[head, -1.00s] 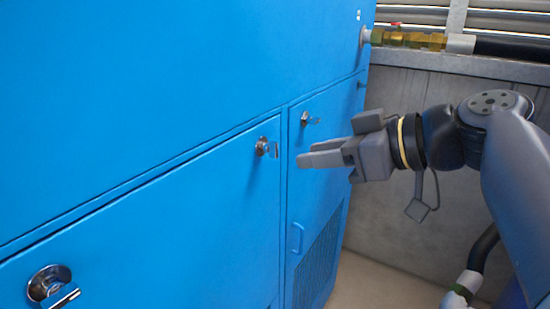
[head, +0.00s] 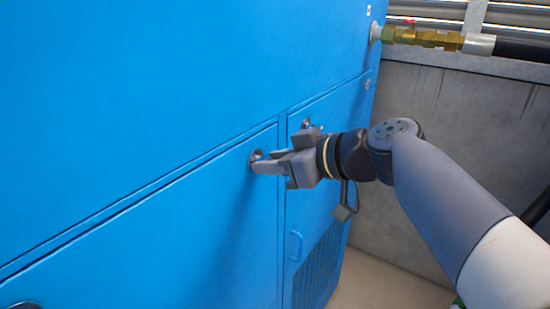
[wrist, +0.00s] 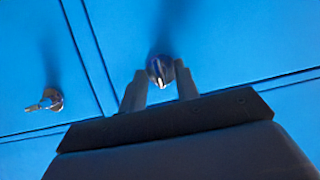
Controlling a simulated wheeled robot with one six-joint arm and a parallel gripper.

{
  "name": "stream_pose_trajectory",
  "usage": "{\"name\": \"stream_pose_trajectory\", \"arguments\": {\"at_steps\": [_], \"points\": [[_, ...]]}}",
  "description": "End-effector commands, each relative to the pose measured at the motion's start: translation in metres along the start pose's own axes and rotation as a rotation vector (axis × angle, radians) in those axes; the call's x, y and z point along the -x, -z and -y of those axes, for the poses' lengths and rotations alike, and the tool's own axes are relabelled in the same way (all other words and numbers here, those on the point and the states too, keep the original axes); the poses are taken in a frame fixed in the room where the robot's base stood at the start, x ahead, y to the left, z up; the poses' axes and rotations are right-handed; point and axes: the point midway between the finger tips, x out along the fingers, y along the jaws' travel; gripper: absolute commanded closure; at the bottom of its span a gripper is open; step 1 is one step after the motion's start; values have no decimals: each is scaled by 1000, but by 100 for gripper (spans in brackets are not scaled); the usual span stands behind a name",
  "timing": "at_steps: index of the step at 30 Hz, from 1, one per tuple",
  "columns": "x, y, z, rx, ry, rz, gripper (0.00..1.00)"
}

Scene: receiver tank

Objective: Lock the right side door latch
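A round metal latch (head: 256,156) sits near the right edge of the wide lower blue door (head: 170,230); my fingers partly hide it in the head view. In the wrist view the latch (wrist: 160,68) shows between and just beyond my fingertips, with its small handle pointing toward the bottom of the picture. My gripper (head: 262,164) is at this latch, its fingers apart on either side of it (wrist: 161,80). I see a gap between them; contact cannot be told. A second latch (head: 306,123) is on the narrow door to the right, and it also shows in the wrist view (wrist: 45,101).
The narrow door (head: 310,220) has a small handle (head: 296,246) and a vent grille. Another latch (head: 24,305) is cut off at the bottom left. A brass valve (head: 425,38) and pipe stick out at the upper right, before a grey wall (head: 450,130).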

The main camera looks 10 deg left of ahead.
Motion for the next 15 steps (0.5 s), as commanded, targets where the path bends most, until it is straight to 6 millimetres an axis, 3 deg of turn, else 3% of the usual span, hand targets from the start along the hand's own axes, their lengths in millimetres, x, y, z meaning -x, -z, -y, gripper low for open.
{"name": "stream_pose_trajectory", "arguments": {"at_steps": [5,15], "points": [[0,0,0,0,0,0,70],[0,0,0,0,0,0,98]]}}
